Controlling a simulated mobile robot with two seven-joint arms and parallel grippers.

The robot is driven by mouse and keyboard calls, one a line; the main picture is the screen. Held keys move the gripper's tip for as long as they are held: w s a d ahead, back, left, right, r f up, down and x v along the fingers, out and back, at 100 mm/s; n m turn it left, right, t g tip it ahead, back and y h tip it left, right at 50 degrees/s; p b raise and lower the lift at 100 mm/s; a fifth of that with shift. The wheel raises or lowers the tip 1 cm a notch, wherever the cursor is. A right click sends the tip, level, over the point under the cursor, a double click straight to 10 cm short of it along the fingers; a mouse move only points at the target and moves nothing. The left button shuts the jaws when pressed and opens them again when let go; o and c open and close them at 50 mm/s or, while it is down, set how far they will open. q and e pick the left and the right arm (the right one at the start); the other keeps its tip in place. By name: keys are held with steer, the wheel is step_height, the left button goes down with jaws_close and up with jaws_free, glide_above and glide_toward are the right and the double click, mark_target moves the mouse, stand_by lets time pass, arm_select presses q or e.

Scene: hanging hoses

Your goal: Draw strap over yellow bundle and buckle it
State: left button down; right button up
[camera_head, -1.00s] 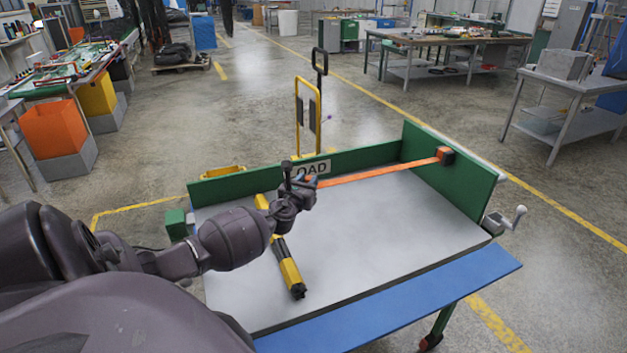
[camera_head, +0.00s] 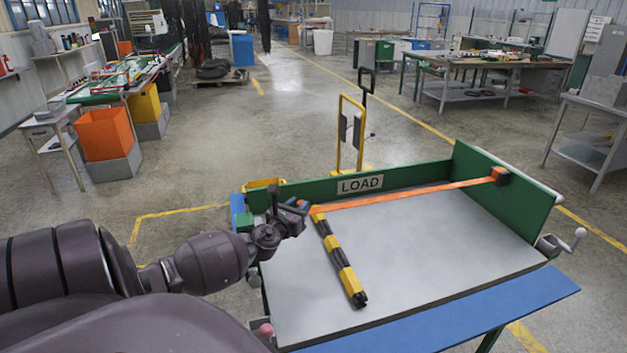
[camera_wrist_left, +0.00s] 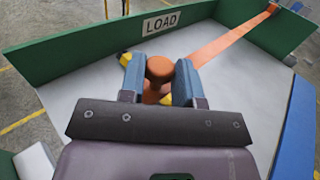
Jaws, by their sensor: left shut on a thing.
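The orange strap (camera_head: 420,193) runs taut from a dark-and-orange holder (camera_head: 500,176) on the right green wall to my left gripper (camera_head: 300,206). The gripper is shut on the strap's end, an orange knobbed piece (camera_wrist_left: 160,70) between the fingers in the left wrist view. The yellow bundle (camera_head: 347,280), banded in black, lies on the grey bed. The strap passes above its far end; I cannot tell whether they touch. Yellow bits of it show around the fingers in the left wrist view (camera_wrist_left: 124,58). My right gripper is out of view.
The grey bed (camera_head: 430,240) is bare right of the bundle. A green back wall with a LOAD sign (camera_head: 360,184) borders it. A green block (camera_head: 245,222) stands at the left edge. A blue ledge (camera_head: 450,318) runs along the front.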

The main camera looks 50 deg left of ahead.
arm_select(q)
steer(key=shift+s+a, duration=0.25)
steer(key=shift+s, duration=0.35)
steer(key=shift+s+a, duration=0.2)
steer(key=shift+s, duration=0.4)
steer(key=c, duration=0.8)
jaws_free()
steer(key=shift+c, duration=0.2)
steer(key=v, duration=1)
steer(key=shift+s+d+b, duration=0.2)
steer(key=shift+s+b, duration=0.1)
steer(key=shift+s, duration=0.05)
